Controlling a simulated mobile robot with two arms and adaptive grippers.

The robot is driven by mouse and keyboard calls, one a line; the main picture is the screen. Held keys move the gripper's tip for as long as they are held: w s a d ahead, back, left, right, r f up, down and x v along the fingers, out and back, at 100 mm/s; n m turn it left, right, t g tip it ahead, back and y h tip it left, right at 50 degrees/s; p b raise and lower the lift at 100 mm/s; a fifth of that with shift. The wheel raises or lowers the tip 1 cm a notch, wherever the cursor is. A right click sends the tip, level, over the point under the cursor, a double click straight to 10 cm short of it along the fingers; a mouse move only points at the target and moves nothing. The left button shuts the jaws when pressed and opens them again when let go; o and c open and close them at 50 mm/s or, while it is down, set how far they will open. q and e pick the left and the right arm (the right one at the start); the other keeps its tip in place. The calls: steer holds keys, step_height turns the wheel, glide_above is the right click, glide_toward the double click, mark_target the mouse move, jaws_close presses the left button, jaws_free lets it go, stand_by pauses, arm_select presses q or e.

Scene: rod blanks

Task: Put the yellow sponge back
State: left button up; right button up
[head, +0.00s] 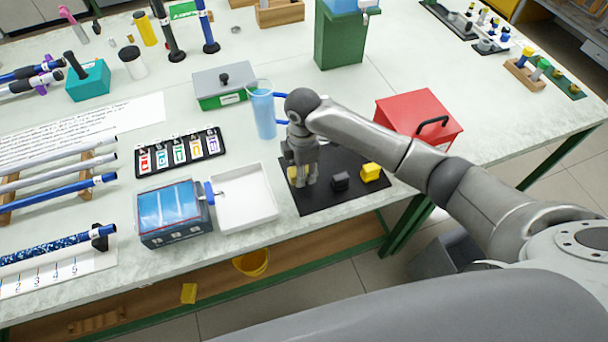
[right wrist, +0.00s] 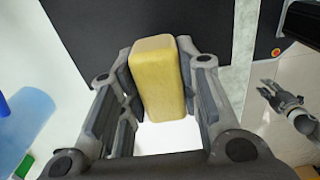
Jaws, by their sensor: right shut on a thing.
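My right gripper (head: 302,178) is over the left part of a black mat (head: 318,204). In the right wrist view its fingers are shut on a yellow sponge (right wrist: 158,78), a long block with rounded edges. In the head view only a sliver of this sponge (head: 292,174) shows beside the fingers. I cannot tell whether it touches the mat. A second yellow block (head: 371,172) and a black block (head: 340,181) sit on the mat to the right. My left gripper (right wrist: 280,98) shows small in the right wrist view, fingers apart and empty; it is outside the head view.
A blue pitcher (head: 264,114) stands behind the mat. A white tray (head: 246,199) lies left of it, and a red box (head: 420,115) with a black handle stands to the right. A yellow bucket (head: 252,262) and another yellow piece (head: 189,293) are below the tabletop.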

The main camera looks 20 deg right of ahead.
steer(key=shift+w+d+f, duration=0.1)
steer(key=shift+d+f, duration=0.05)
steer(key=shift+f, duration=1.65)
steer(key=shift+f, duration=0.15)
steer(key=o, duration=1)
step_height(320, 180, up, 12)
steer(key=shift+r+b, duration=0.2)
steer(key=shift+b, duration=0.25)
steer(key=shift+w, duration=0.1)
